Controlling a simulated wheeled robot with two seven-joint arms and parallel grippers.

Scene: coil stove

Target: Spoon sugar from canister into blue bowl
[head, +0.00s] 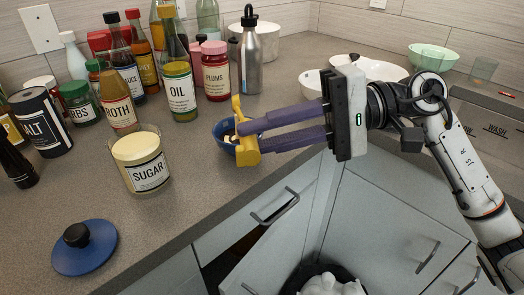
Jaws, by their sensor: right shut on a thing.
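The sugar canister (143,160) is a clear jar labelled SUGAR, standing open on the counter with pale sugar near its top. A blue lid (85,248) with a black knob lies in front of it. The blue bowl (220,130) stands near the counter's edge, partly hidden by my right gripper. My right gripper (243,138), with purple fingers and yellow tips, reaches in from the right over the bowl. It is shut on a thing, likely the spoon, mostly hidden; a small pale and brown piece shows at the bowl. My left gripper is not in view.
An oil bottle (179,85), a plums jar (215,75), a steel bottle (250,60) and several other jars crowd the back left. White bowls (372,68) and a green bowl (433,55) stand at the back right. A drawer (262,205) is below the counter edge.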

